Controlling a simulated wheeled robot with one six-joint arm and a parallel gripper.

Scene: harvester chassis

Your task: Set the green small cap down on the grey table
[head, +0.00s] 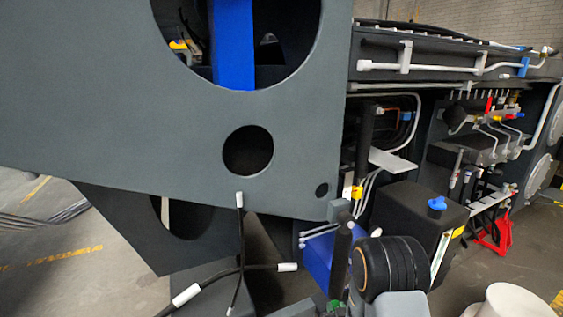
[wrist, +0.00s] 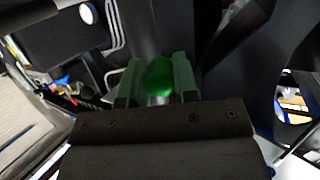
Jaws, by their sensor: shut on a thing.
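In the wrist view the green small cap (wrist: 158,77) sits between the two fingers of my gripper (wrist: 157,84), which is shut on it. The cap is rounded and bright green, and its lower end is partly hidden by the gripper. In the head view only a small green patch shows at the bottom edge, beside my dark arm parts, and I cannot tell whether it is the cap. I cannot make out the grey table in either view.
A large dark grey chassis panel (head: 120,110) with round holes fills the left and middle. Black cables with white ends (head: 240,265) stick out below it. A black tank with a blue cap (head: 437,203) stands at the right, with a red stand (head: 494,236) behind. Open floor lies at the left.

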